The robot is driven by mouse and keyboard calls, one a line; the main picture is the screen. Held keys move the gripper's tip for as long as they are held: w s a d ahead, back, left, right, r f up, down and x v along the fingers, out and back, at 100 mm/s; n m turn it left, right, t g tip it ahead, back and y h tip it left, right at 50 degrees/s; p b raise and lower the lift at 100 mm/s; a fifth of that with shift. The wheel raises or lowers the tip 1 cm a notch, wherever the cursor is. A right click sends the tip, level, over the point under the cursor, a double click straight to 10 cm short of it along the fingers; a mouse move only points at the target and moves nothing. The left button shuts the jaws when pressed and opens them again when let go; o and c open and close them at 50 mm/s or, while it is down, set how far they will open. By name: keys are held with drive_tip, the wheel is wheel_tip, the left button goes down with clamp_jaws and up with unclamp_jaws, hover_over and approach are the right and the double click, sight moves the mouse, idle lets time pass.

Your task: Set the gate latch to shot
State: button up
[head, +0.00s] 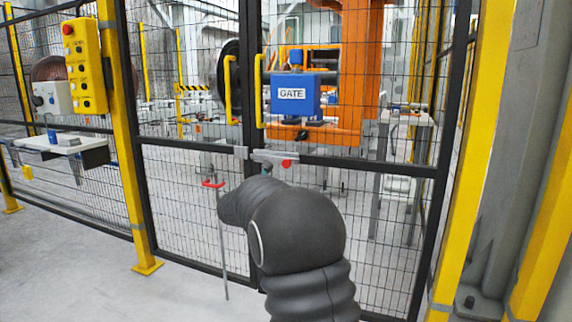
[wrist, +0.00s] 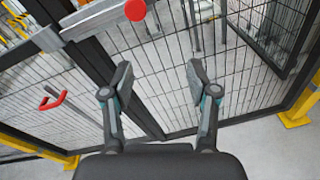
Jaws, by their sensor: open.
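The gate latch is a grey sliding bar (wrist: 92,20) with a red knob (wrist: 135,10), at the top of the wrist view. In the head view its red knob (head: 287,163) shows on the gate's dark middle rail, below the blue GATE box (head: 292,94). A grey keeper (wrist: 47,39) sits at the bar's left end, also seen in the head view (head: 241,152). I cannot tell whether the bar's end is inside it. My gripper (wrist: 159,75) is open and empty, with its fingers apart and below the knob in the picture. My arm hides most of it in the head view.
A rod with a red handle (head: 213,184) hangs left of the latch; the handle also shows in the wrist view (wrist: 53,101). Yellow pull handles (head: 259,90) stand above. A yellow button box (head: 86,65) is on the left post. The floor in front is clear.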

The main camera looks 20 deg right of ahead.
sight(285, 163)
drive_tip(key=w+d+r+n, duration=0.1)
drive_tip(key=w+d, duration=0.2)
drive_tip(key=w+d+r+n+t+p, duration=0.1)
drive_tip(key=w+d, duration=0.2)
drive_tip(key=w, duration=0.1)
drive_tip(key=w+d+r+n+p, duration=0.1)
drive_tip(key=w+d, duration=0.2)
drive_tip(key=w, duration=0.1)
drive_tip(key=shift+d+r+n, duration=0.1)
drive_tip(key=shift+r+n, duration=0.1)
drive_tip(key=shift+n, duration=0.2)
